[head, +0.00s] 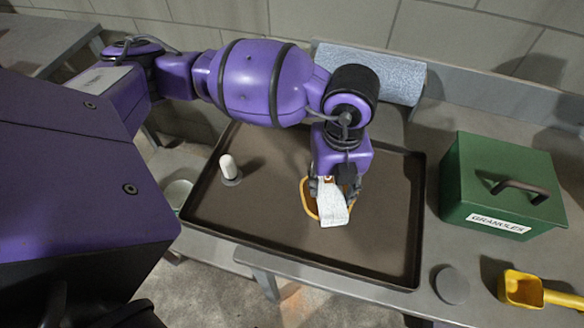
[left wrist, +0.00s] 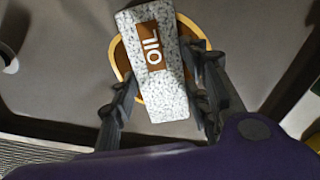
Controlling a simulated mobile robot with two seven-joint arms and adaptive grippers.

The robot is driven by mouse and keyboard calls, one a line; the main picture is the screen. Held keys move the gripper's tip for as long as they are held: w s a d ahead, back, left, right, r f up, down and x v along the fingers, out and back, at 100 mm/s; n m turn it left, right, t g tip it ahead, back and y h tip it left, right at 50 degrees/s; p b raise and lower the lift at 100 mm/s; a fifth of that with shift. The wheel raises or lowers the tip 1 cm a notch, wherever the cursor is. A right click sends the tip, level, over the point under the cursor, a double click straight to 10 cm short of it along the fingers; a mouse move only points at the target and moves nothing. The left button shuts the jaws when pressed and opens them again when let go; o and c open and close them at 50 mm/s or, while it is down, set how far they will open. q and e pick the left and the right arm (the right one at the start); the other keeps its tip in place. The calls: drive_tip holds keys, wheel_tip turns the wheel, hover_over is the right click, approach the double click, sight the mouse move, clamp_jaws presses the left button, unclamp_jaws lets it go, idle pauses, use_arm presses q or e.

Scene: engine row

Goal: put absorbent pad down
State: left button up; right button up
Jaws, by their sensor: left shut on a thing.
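The absorbent pad (head: 333,208) is a speckled grey-white block with a brown label. In the left wrist view the pad (left wrist: 172,95) shows the label reading "OIL". My left gripper (head: 334,186) points down over the dark tray and is shut on the pad, one finger on each side. In the left wrist view the fingers of my left gripper (left wrist: 160,92) flank the pad. An orange-rimmed round thing (head: 309,200) shows partly beneath or behind the pad; whether the pad touches it cannot be told. My right gripper is not in view.
The dark tray (head: 260,225) has a raised rim and mostly bare floor. A white capped peg (head: 228,168) stands at its left. A green granules box (head: 500,180), grey disc (head: 452,285) and yellow scoop (head: 524,288) are to the right. A blue-grey roll (head: 395,75) lies behind.

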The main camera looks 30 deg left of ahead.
sight(331, 187)
use_arm(q)
drive_tip(key=o, duration=1)
drive_tip(key=shift+w, duration=0.1)
drive_tip(key=shift+o, duration=0.2)
drive_tip(key=shift+r, duration=0.25)
wheel_tip(331, 187, up, 12)
drive_tip(key=shift+p, duration=0.4)
